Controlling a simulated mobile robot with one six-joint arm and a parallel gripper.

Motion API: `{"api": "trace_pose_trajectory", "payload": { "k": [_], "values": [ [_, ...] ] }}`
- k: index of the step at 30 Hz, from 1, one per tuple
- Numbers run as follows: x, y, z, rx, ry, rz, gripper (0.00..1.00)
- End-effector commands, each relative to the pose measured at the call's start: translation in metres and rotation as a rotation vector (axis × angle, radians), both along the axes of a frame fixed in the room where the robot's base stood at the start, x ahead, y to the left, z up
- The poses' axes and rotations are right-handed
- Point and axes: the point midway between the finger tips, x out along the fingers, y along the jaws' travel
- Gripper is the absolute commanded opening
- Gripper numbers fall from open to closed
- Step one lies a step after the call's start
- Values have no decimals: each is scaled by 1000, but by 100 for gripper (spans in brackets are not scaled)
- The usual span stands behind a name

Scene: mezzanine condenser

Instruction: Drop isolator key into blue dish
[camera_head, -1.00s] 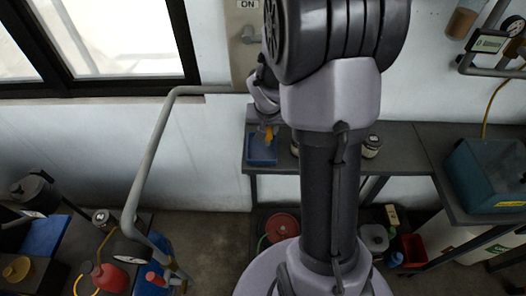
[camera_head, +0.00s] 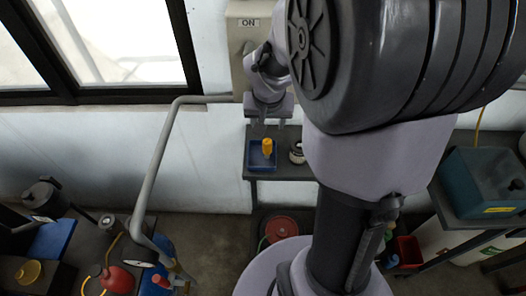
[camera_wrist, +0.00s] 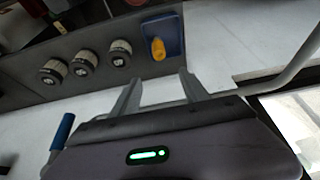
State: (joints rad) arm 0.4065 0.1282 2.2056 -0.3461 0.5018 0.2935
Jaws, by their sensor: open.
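The blue dish (camera_head: 254,163) sits at the left end of the dark wall shelf in the head view, and it also shows in the wrist view (camera_wrist: 174,27). The isolator key (camera_head: 267,147), with a yellow-orange body, is in the dish; in the wrist view the key (camera_wrist: 158,48) lies within the dish near its edge. My gripper (camera_head: 265,123) is above and behind the dish, near the wall, with its fingers apart. In the wrist view my gripper (camera_wrist: 158,84) is open and empty, and the key is clear of its fingers.
A grey ON switch box (camera_head: 241,50) is on the wall near my wrist. A grey bent pipe (camera_head: 160,150) runs left of the shelf. A teal case (camera_head: 484,178) is at right.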

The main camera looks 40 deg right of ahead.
Motion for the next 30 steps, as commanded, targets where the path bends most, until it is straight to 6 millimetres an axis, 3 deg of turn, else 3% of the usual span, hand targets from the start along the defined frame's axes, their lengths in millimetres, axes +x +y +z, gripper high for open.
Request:
{"api": "trace_pose_trajectory", "payload": {
  "k": [1, 3, 7, 23, 26, 30],
  "values": [
    [-3, 3, 16, -1, -3, 0, 53],
    [-8, 7, 29, -1, -2, 1, 53],
    [-14, 11, 43, 0, 0, 0, 53],
    [-17, 18, 48, 3, -6, 6, 53],
    [-33, 60, 58, 36, -48, 51, 53],
    [-86, 150, 66, 142, -126, 174, 53]
  ]
}}
